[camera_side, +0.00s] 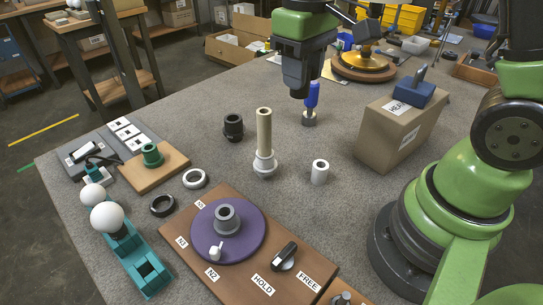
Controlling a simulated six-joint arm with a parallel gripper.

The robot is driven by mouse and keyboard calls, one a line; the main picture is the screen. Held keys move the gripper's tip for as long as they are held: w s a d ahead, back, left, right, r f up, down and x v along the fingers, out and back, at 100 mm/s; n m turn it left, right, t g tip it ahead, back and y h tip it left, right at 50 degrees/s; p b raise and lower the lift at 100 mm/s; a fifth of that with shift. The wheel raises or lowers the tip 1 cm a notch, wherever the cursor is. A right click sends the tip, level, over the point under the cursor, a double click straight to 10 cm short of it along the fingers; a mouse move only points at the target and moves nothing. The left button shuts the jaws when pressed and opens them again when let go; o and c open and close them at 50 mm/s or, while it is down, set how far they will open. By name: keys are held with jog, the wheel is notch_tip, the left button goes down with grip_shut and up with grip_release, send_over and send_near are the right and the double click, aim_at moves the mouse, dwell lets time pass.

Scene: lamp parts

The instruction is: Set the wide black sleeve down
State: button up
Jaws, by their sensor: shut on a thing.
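My gripper (298,92) is at the upper middle, pointing down above the table. It is shut on a dark piece, taken as the wide black sleeve, which is hard to tell apart from the dark fingers. A second black sleeve-like part (233,127) stands upright on the table to the left, apart from my gripper. A cream tube in a pale grey stepped base (264,162) stands below and left of my gripper. A small white sleeve (320,172) stands to its right.
A blue-handled tool (312,97) stands close by my gripper. A cardboard box (398,135) is at right. A purple disc (251,249) sits on a brown board (175,256) in front. Black (162,206) and white (194,179) rings lie left. Bare table surrounds the cream tube.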

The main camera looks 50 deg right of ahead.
jog(key=w+d+r+m, duration=0.1)
jog(key=w+d+m, duration=0.1)
jog(key=w+d, duration=0.35)
jog(key=f, duration=0.5)
jog(key=w+a+f, duration=0.1)
jog(key=f, duration=1)
jog(key=shift+w+a+f, duration=0.15)
jog(key=shift+w+a, duration=0.1)
jog(key=shift+w, duration=0.15)
jog(key=shift+f, duration=2.3)
jog(key=shift+f, duration=0.15)
jog(key=o, duration=0.9)
